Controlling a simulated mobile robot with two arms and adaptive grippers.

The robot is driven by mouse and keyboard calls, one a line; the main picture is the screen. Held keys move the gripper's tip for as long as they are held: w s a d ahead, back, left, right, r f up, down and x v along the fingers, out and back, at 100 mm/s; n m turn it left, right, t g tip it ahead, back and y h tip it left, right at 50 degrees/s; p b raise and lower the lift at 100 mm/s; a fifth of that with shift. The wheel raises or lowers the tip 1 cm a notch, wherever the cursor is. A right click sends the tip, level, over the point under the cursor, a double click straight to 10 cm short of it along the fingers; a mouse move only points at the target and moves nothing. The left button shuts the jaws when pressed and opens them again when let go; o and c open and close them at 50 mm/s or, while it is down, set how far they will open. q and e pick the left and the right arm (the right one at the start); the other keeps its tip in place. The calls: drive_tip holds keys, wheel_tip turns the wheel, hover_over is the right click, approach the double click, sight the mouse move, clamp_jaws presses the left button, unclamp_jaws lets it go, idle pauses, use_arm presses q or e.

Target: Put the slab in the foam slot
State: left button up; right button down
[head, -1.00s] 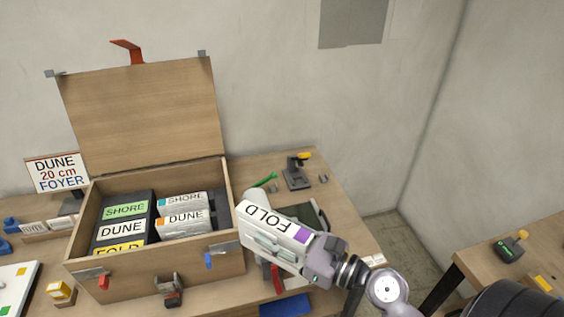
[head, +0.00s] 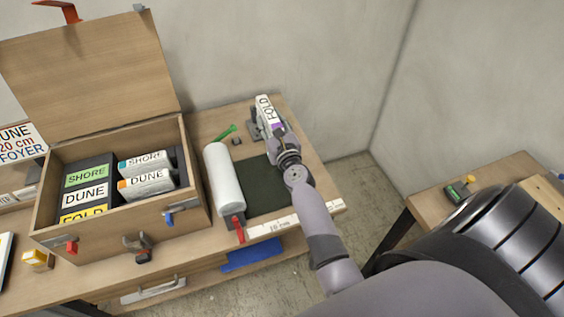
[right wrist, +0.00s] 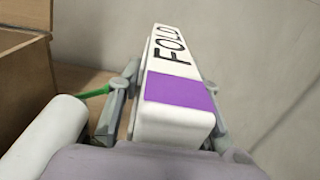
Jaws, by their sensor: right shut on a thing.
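The slab (head: 265,107) is white with FOLD lettering and a purple patch. My right gripper (head: 277,138) is shut on it, above the back right of the bench. In the right wrist view the slab (right wrist: 178,70) lies between the two grey fingers (right wrist: 170,100). The wooden crate (head: 130,226) stands open at left, with dark foam (head: 92,164) inside. The foam carries a green SHORE label (head: 87,175), a white DUNE label (head: 85,195) and a yellow FOLD label (head: 84,214). The slot beside the FOLD label is hidden by the crate's front wall. My left gripper is out of view.
A SHORE slab (head: 146,160) and a DUNE slab (head: 146,183) sit in the crate. A white roll (head: 224,178) lies right of the crate, next to a dark green mat (head: 262,188). A raised lid (head: 90,75) stands behind the crate. A sign (head: 20,145) stands at left.

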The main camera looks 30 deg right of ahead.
wheel_tip(320, 180, down, 20)
drive_tip(key=b, duration=1.8)
drive_tip(key=shift+r, duration=0.15)
drive_tip(key=shift+b, duration=0.3)
drive_tip(key=shift+f, duration=0.2)
drive_tip(key=c, duration=1.1)
unclamp_jaws()
